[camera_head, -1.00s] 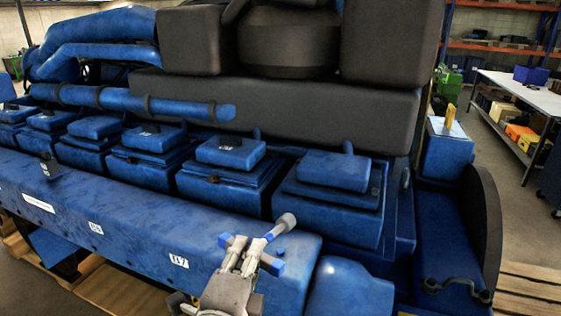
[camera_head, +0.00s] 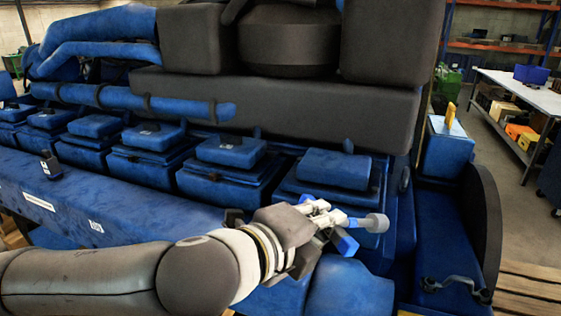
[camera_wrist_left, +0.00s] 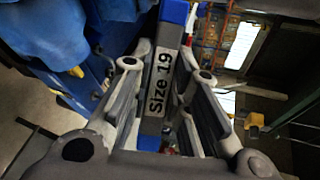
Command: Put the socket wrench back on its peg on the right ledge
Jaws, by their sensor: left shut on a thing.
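The socket wrench (camera_head: 376,223) is in my left gripper (camera_head: 328,222), with its round grey socket end pointing right, in front of the rightmost engine cover. A blue part of it shows beside the fingers. In the left wrist view the wrench (camera_wrist_left: 160,88) lies between the fingers, with a grey "Size 19" label and blue ends. My left gripper is shut on it. At the right end of the engine is a low blue ledge (camera_head: 440,235). I cannot make out a peg on it. My right gripper is not in view.
A blue block (camera_head: 448,155) with a yellow upright piece (camera_head: 450,116) stands behind the ledge. A dark curved guard (camera_head: 484,225) borders it at right. A dark bent handle (camera_head: 452,286) sits at its front. Black engine blocks (camera_head: 290,110) rise behind the covers.

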